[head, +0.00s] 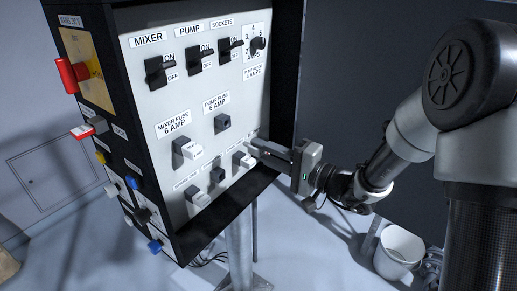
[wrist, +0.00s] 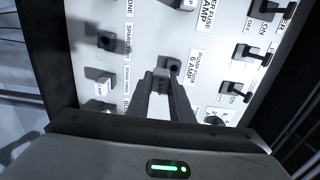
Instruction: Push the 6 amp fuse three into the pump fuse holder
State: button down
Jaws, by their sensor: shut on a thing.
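The panel carries the pump fuse holder (head: 222,122), a black block under the "PUMP FUSE 6 AMP" label, with no fuse seen in it. It also shows in the wrist view (wrist: 173,64), just beyond my fingertips. My gripper (head: 254,147) is in front of the panel, below and right of this holder in the head view. In the wrist view my fingers (wrist: 160,76) are shut on a small dark-looking piece, which I take as the fuse (wrist: 161,86). It is shadowed and mostly hidden by the fingers, and looks apart from the holder.
A white fuse (head: 195,151) sits in the mixer fuse holder. The lower row has a black holder (head: 217,175) and white fuses (head: 245,161) close below my gripper. Black switches (head: 200,57) stick out above. A white bucket (head: 398,250) stands on the floor at right.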

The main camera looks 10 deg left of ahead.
jog(key=r, duration=0.1)
jog(key=d+r+p, duration=0.1)
jog(key=r, duration=0.1)
jog(key=shift+w+r, duration=0.2)
jog(key=shift+f+b, duration=0.15)
jog(key=shift+b, duration=0.45)
jog(key=shift+b+x, duration=1)
jog(key=shift+x, duration=1.9)
jog(key=shift+b, duration=1.65)
jog(key=shift+b+x, duration=1.15)
jog(key=shift+x, duration=0.65)
jog(key=c, duration=1)
grip_release()
jog(key=shift+d, duration=0.1)
